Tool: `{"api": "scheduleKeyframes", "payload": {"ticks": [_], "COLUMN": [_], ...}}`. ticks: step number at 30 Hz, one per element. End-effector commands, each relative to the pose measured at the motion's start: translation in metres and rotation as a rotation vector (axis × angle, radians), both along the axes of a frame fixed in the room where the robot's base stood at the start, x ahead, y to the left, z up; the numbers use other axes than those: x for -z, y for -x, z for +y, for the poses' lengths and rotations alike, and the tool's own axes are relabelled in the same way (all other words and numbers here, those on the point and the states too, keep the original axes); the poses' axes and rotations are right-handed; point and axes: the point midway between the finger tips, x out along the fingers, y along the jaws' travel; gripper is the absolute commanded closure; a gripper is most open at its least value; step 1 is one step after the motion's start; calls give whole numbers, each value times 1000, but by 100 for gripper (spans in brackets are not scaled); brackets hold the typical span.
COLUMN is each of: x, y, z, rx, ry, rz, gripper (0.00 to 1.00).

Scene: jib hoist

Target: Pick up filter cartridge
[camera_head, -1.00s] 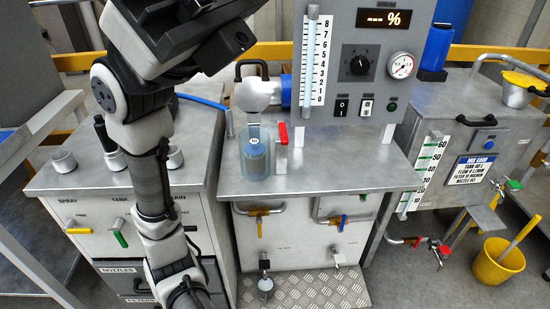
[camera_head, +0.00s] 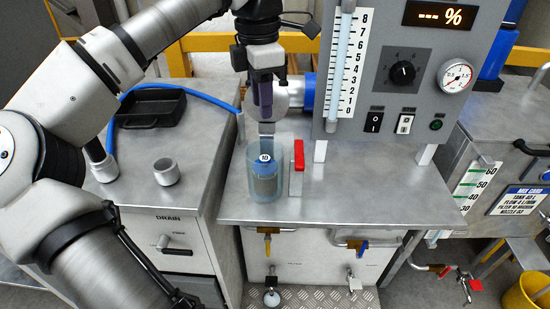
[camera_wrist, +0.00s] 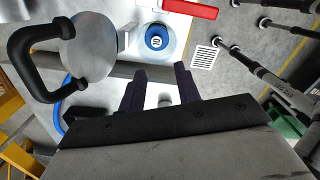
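The filter cartridge (camera_head: 265,178) stands upright inside a clear cup (camera_head: 251,180) on the steel bench. It has a blue top with a white label reading 10. In the wrist view its round blue top (camera_wrist: 157,37) shows beyond my fingertips. My gripper (camera_head: 267,130) points down above the cartridge in the head view. The wrist view shows my gripper's two dark fingers (camera_wrist: 160,70) apart, with nothing held between them. The cartridge's lower part is seen only through the cup wall.
A red-handled lever (camera_head: 298,156) stands just right of the cup. A silver round housing with a black handle (camera_wrist: 88,48) is close beside my gripper. The gauge panel (camera_head: 420,60) rises behind on the right. The bench front (camera_head: 350,185) is clear.

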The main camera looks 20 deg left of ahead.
Motion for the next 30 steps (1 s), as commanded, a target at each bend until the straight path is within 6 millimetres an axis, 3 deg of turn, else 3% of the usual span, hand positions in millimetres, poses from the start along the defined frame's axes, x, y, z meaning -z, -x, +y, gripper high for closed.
{"api": "scheduleKeyframes", "payload": {"ticks": [5, 16, 26, 30], "x": [7, 73, 95, 114], "y": [2, 2, 1, -1], "z": [6, 5, 3, 0], "rx": [-13, -11, -10, -8], "ry": [-18, -15, -15, -13], "rz": [16, 15, 15, 16], "gripper": [67, 67, 67, 67]}}
